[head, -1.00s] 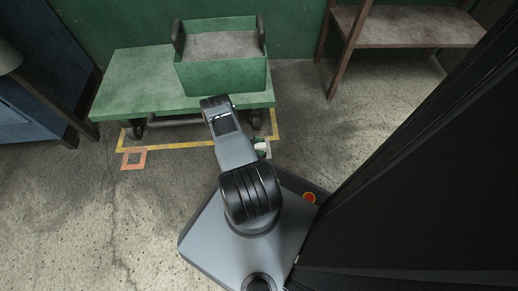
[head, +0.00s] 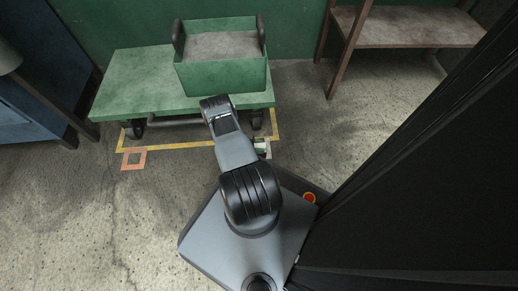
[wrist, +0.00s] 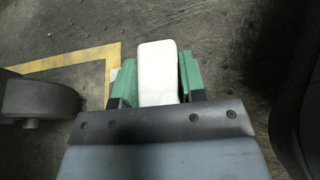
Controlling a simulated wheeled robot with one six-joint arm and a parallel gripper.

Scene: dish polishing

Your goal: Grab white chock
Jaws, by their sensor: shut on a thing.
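The white chock (wrist: 157,72) is in the middle of the wrist view, a pale block with rounded corners. My gripper (wrist: 157,86) is shut on it, with a green finger pressed to each side. The chock's near end is hidden behind the dark edge of my gripper. In the head view, my arm covers most of this spot. Only a small pale and green patch of the gripper area (head: 261,147) shows beside the arm, near the right end of the yellow floor line.
A green cart (head: 130,80) on wheels carries a green bin (head: 222,77). A dark wheel (wrist: 40,98) is close at left in the wrist view. Open floor lies at left.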

